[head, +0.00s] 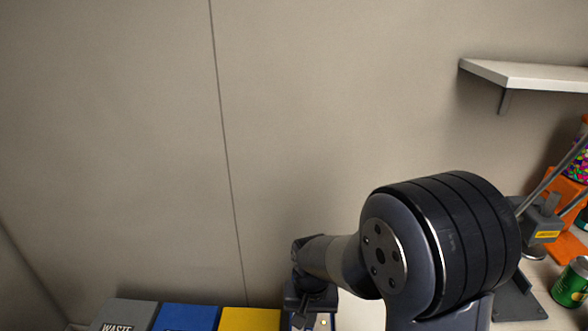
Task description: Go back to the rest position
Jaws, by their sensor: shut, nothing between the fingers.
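My arm reaches in from the lower right and bends to the left and down. My gripper (307,300) is at its end by the bottom edge, just right of the yellow bin lid. Its housing shows in part. The fingertips are hard to make out here. It is shut, and I see nothing held in it.
Grey (122,313), blue (187,317) and yellow (249,319) bin lids line the bottom left. A white shelf (525,75) is on the wall at upper right. A green can (571,283) and an orange candy dispenser (566,190) stand at right. The wall area at upper left is clear.

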